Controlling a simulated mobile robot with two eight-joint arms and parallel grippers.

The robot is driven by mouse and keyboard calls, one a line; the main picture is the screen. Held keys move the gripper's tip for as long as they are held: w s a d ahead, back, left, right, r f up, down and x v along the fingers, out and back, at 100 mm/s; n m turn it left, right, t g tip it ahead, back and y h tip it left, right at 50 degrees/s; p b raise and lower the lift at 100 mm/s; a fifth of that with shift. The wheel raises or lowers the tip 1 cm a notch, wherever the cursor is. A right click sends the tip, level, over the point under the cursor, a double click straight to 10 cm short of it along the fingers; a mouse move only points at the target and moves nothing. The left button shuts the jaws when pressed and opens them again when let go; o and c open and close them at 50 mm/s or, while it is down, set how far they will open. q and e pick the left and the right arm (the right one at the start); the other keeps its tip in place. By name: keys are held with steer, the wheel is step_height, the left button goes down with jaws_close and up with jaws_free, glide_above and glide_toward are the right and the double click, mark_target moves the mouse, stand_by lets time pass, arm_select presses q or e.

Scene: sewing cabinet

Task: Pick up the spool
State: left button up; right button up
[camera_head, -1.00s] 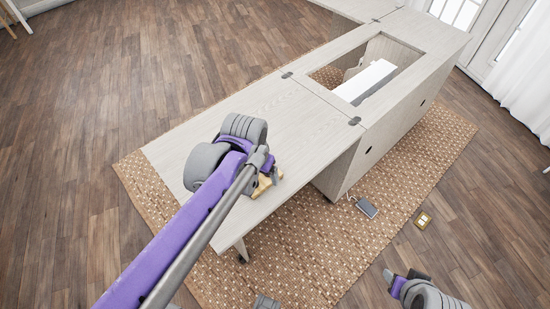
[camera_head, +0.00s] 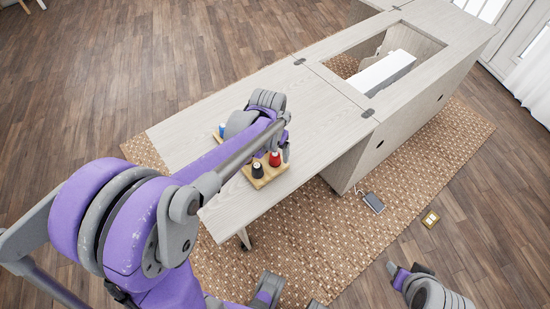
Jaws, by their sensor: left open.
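A red spool (camera_head: 275,159) and a black spool (camera_head: 257,169) stand upright on a small wooden tray (camera_head: 267,180) on the cabinet's pale extended leaf. A blue spool (camera_head: 222,130) shows at the tray's far left end, partly hidden behind my left arm. My left gripper (camera_head: 286,148) is open, above and close beside the red spool; its fingers are small and partly hidden by the wrist, and I cannot tell whether they touch it. My right wrist (camera_head: 428,290) shows at the lower right, over the floor; its finger opening is not clear.
The sewing cabinet (camera_head: 415,118) has an opening with a white machine (camera_head: 384,73) in it. A dark flat pedal (camera_head: 373,202) lies on the woven rug (camera_head: 320,240). A yellowish wall-plate-like item (camera_head: 430,219) lies near the rug's edge. The leaf right of the tray is clear.

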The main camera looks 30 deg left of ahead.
arm_select(q)
steer(key=f, duration=0.2)
steer(key=shift+w+f, duration=0.2)
steer(key=shift+f, duration=0.1)
jaws_close()
